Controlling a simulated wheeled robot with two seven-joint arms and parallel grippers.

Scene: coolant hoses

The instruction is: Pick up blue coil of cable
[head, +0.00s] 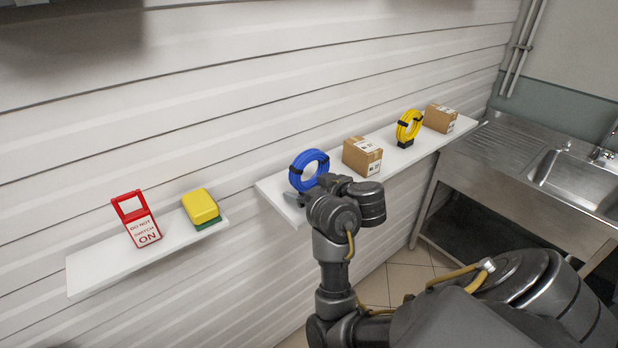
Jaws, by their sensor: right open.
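The blue coil of cable (312,155) stands upright on the left end of the longer white wall shelf (271,192), with dark ties around it. My right arm reaches up from below, and its wrist covers the coil's lower right part. My right gripper (297,198) is at the coil's foot, mostly hidden behind the wrist; a grey part shows just below the coil. It is open, and I cannot tell whether it touches the coil. My left gripper is out of view.
Beside the coil on this shelf are a cardboard box (362,156), a yellow coil (408,125) and another box (440,118). A lower shelf (95,268) holds a red sign (138,222) and a yellow-green block (201,206). A steel sink (570,180) stands right.

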